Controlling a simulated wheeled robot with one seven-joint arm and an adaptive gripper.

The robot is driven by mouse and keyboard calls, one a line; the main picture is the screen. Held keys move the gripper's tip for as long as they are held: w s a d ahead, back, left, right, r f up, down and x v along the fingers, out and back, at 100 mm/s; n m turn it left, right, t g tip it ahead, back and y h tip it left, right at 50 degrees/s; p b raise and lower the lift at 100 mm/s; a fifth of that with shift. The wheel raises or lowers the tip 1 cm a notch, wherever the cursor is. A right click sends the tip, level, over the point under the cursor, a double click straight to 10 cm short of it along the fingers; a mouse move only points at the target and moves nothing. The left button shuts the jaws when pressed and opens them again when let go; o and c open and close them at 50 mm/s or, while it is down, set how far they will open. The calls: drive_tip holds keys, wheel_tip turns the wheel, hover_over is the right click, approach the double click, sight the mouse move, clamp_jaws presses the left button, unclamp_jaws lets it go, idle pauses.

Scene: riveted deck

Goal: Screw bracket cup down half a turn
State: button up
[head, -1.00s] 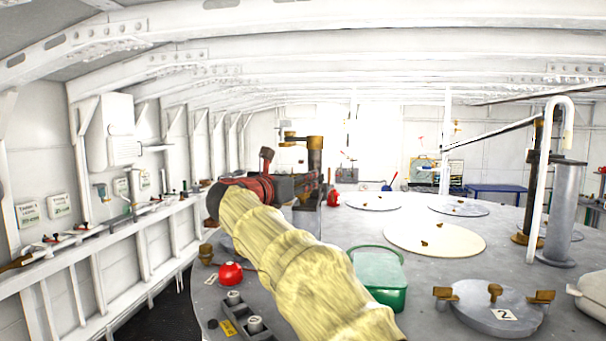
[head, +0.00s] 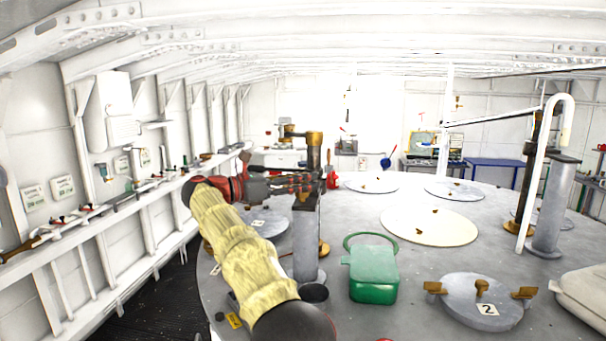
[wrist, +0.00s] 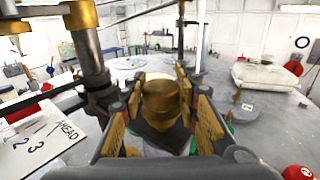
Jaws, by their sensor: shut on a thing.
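My gripper (wrist: 163,118) has its two padded fingers on either side of a brass, rounded cup-like piece, which I take to be the bracket cup (wrist: 162,98). It is shut on this piece, and the piece looks upright. In the head view my gripper (head: 318,181) is beside the top of a grey column (head: 307,240) with a brass-topped post (head: 314,138) behind it. The cup is not clear in the head view, hidden by the fingers and wrist. The lower end of the cup and its thread are hidden too.
A green can (head: 373,275) stands right of the column on the round grey deck. A lid with brass knobs (head: 482,300) lies further right, near a tall grey cylinder (head: 552,205). A card marked AHEAD (wrist: 38,138) is left in the wrist view. A pale bag (wrist: 265,77) lies right.

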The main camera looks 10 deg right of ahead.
drive_tip(key=shift+r, duration=0.35)
drive_tip(key=o, duration=1.2)
drive_tip(key=shift+a+f, duration=0.1)
drive_tip(key=shift+f, duration=0.15)
drive_tip(key=shift+a, duration=0.1)
drive_tip(key=v, duration=1.1)
drive_tip(key=shift+a, duration=0.4)
drive_tip(key=shift+f, duration=0.1)
